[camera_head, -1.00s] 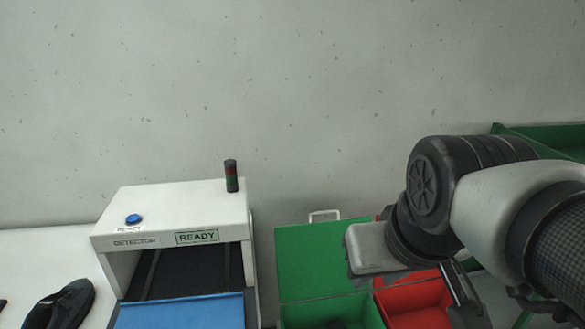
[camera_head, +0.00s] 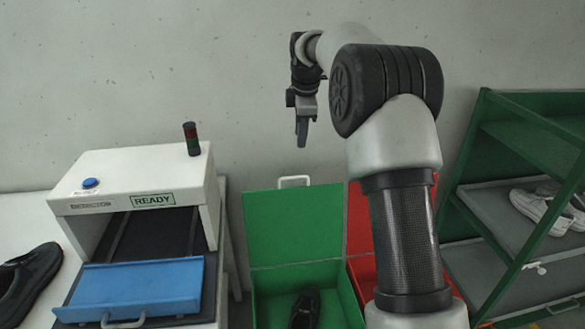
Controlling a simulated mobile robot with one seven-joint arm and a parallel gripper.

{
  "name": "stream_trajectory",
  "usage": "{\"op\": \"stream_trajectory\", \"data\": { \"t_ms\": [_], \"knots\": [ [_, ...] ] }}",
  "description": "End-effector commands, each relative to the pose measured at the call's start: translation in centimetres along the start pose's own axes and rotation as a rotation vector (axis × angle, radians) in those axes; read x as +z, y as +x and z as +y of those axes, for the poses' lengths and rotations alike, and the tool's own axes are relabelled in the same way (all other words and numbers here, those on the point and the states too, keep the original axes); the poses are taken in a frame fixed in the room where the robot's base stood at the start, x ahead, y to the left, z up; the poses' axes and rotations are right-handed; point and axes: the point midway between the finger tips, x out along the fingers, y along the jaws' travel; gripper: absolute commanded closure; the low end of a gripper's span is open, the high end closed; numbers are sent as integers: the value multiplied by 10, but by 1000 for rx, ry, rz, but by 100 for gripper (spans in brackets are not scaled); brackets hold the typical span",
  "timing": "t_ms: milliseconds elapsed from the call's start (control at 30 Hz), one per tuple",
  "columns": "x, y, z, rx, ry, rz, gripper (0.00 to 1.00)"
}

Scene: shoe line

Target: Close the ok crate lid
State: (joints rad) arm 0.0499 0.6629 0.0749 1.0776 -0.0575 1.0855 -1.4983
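The green crate (camera_head: 264,282) stands at the lower middle with its lid (camera_head: 292,225) raised upright against the back. A white handle (camera_head: 294,181) sits on the lid's top edge. A dark shoe (camera_head: 305,308) lies inside the crate. No "ok" marking is readable on it. My gripper (camera_head: 302,132) hangs above the lid's handle, apart from it, with its fingers pointing down. The fingers are seen edge-on, so their opening is not clear.
A red crate (camera_head: 361,268) with a raised lid stands right of the green one, partly behind my arm. The white detector (camera_head: 140,180) with a blue flap (camera_head: 140,286) is at left. A green rack (camera_head: 470,150) holding white shoes (camera_head: 545,208) is at right. A dark shoe (camera_head: 30,278) lies far left.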

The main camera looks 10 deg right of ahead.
Motion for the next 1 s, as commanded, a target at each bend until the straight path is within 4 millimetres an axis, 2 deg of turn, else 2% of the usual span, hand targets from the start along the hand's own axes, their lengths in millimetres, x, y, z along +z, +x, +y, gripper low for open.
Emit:
{"op": "stream_trajectory", "data": {
  "t_ms": [267,800,1000],
  "knots": [
    [1,32,6,-7,-47,2,72],
    [0,146,5,-7,-45,2,72],
    [0,175,5,-5,-44,1,72]
  ]
}}
